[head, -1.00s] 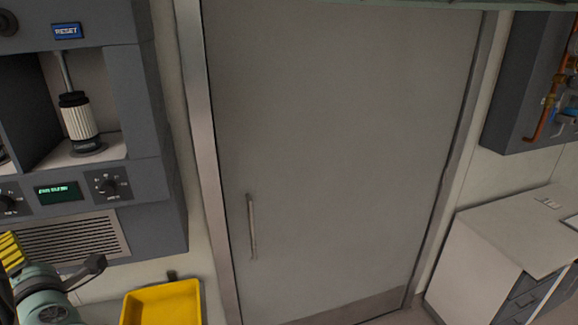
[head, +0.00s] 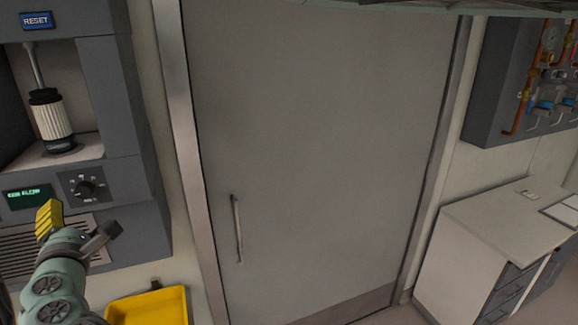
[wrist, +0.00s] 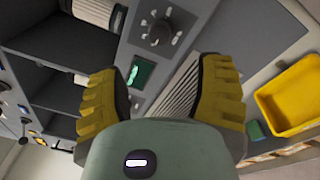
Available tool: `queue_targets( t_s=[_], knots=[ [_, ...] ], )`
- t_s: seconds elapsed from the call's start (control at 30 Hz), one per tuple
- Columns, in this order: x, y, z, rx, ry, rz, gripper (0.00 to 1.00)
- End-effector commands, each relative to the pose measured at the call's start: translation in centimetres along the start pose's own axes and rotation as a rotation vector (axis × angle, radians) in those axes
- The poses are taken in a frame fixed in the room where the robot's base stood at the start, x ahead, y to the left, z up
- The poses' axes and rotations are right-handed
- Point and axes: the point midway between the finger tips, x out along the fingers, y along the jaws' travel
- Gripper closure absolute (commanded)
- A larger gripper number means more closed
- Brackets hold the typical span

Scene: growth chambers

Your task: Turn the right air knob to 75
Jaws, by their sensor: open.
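A black air knob (head: 85,188) with a printed dial sits on the grey panel at the left of the head view, right of a small green display (head: 28,196). The same knob (wrist: 160,32) shows at the top of the wrist view, beyond the fingers. Its exact setting is too small to read. My gripper (wrist: 160,95) has two yellow ribbed fingers, spread apart with nothing between them. In the head view my gripper (head: 75,222) is below and left of the knob, apart from it, in front of the vent.
A vent grille (head: 20,250) lies below the panel. A filter cartridge (head: 52,120) stands in the bay above, under a RESET label (head: 36,20). A yellow tray (head: 150,306) is low beside the unit. A closed grey door (head: 310,150) and a counter (head: 500,215) are to the right.

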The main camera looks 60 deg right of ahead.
Motion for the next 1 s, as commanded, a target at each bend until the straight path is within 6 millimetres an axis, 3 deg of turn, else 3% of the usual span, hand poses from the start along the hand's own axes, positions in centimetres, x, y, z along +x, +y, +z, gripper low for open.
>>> queue_targets(
  t_s=[1.0],
  knots=[
    [9.5,0.3,0.1,0.003,-0.004,0.003,0.33]
  ],
)
